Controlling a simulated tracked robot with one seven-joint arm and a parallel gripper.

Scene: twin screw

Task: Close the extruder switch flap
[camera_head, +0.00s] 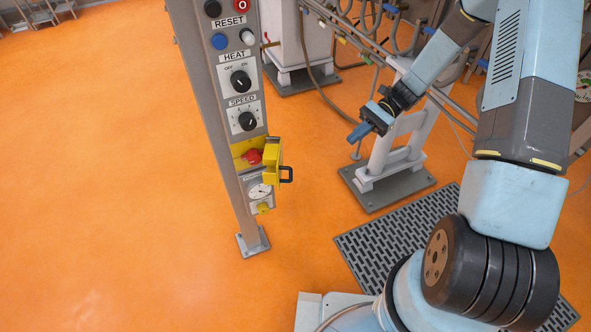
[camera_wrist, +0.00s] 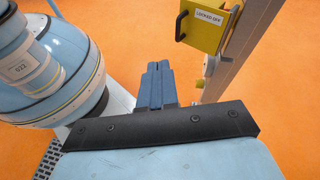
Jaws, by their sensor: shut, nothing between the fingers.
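The extruder switch flap (camera_head: 272,166) is a yellow plate with a black handle (camera_head: 287,174), low on the grey control post. It stands swung out from the post, and a red knob (camera_head: 253,157) shows uncovered beside it. In the wrist view the flap (camera_wrist: 206,27) is at the upper right, with a "LOCKED OFF" label and its black handle on the left side. My gripper (camera_head: 355,137) is shut and empty, to the right of the flap and apart from it. Its blue fingers (camera_wrist: 158,66) point away from the camera in the wrist view.
The control post (camera_head: 222,130) carries a HEAT dial (camera_head: 240,81), a SPEED dial (camera_head: 247,121) and a gauge (camera_head: 259,191) under the flap. A white machine stand (camera_head: 385,160) is behind my gripper.

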